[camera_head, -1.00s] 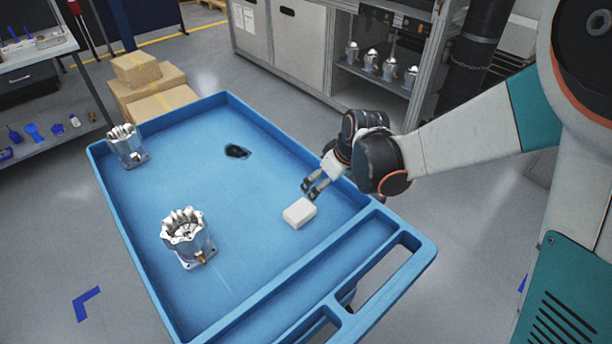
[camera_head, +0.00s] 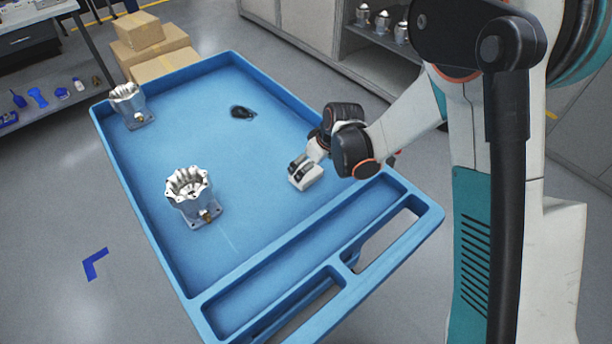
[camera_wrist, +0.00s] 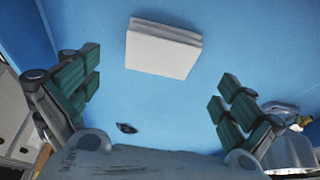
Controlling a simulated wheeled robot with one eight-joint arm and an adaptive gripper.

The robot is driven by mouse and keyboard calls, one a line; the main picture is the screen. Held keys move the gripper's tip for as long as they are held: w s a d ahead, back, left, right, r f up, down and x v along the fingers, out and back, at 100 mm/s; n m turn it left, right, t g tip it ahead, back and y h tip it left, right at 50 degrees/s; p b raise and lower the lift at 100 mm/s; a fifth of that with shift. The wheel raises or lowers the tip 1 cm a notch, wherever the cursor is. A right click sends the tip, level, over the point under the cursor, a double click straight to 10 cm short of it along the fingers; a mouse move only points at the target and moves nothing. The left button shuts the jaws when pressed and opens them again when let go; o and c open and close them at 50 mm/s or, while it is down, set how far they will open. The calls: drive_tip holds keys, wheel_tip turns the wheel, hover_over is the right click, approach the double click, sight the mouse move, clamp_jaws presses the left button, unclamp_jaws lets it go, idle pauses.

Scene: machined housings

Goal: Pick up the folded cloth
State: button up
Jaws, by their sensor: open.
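The folded cloth is a white, flat, block-like bundle (camera_wrist: 163,48) lying on the blue tray surface (camera_head: 250,170). In the wrist view it sits at the top centre, ahead of and between my spread fingers, apart from both. In the head view the cloth (camera_head: 307,177) is partly hidden by my gripper (camera_head: 302,166), which is right above or beside it. My gripper (camera_wrist: 158,98) is open with nothing between its green-padded fingers. Whether it touches the cloth cannot be told from the head view.
A metal housing (camera_head: 190,197) stands left of the cloth, and another (camera_head: 130,105) stands in the far left corner. A small black object (camera_head: 243,112) lies toward the back. The tray has a raised blue rim (camera_head: 285,97). The tray between housing and cloth is clear.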

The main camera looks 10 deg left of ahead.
drive_tip(key=b+x, duration=0.2)
drive_tip(key=x, duration=0.3)
drive_tip(key=shift+d, duration=0.1)
drive_tip(key=c, duration=1)
